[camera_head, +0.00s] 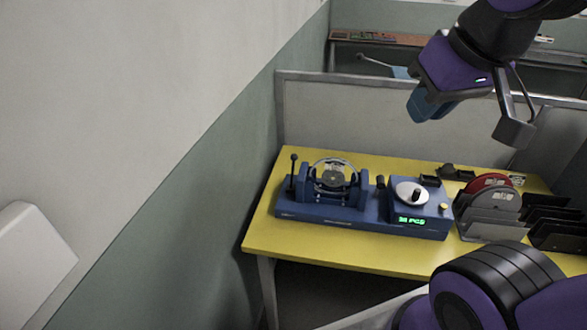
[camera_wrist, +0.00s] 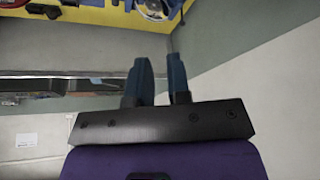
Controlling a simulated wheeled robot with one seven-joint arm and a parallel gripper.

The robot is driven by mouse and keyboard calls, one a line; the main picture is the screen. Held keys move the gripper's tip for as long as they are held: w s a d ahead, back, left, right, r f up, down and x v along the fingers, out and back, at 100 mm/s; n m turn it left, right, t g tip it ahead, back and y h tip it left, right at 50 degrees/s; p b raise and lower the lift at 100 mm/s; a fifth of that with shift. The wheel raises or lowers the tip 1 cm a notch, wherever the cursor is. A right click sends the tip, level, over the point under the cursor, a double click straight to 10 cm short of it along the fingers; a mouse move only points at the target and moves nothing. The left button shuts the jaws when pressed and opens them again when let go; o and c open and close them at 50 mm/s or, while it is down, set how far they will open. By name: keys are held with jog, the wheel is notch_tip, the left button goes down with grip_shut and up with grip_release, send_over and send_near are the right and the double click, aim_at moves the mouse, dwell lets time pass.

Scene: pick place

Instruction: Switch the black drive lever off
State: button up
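A blue machine (camera_head: 325,212) stands on the yellow table. A black lever (camera_head: 292,176) with a round knob stands nearly upright at its left end. A shorter black knob (camera_head: 380,182) stands near its middle; I cannot tell from markings which one is the drive lever. My gripper (camera_head: 418,110) is high above and behind the table, well apart from the machine. In the wrist view its two blue fingers (camera_wrist: 158,62) are apart with nothing between them.
The yellow table (camera_head: 290,249) has bare room along its front left. A white dial (camera_head: 410,192) and a green display (camera_head: 411,220) sit on the machine's right part. Discs in a rack (camera_head: 490,228) and black trays (camera_head: 553,235) stand at right. A grey partition (camera_head: 340,115) runs behind.

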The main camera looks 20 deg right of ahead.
jog(key=shift+w, duration=0.15)
grip_shut()
jog(key=w+d+f+m+g+y, duration=0.1)
jog(key=w+f+m+g+y, duration=0.3)
jog(key=w, duration=0.7)
jog(key=w+f+m, duration=0.2)
jog(key=w+m, duration=0.3)
jog(key=w, duration=0.5)
jog(key=w+d+f+m+y, duration=0.2)
jog(key=w+d+f+m, duration=0.2)
jog(key=w+f, duration=0.3)
jog(key=w+d+f+m+y, duration=0.3)
jog(key=w+f+m, duration=0.2)
jog(key=w+f, duration=0.3)
notch_tip(320, 180, down, 4)
jog(key=shift+w+d+f+g, duration=0.1)
jog(key=shift+w+d+g, duration=0.15)
jog(key=shift+d+g, duration=0.15)
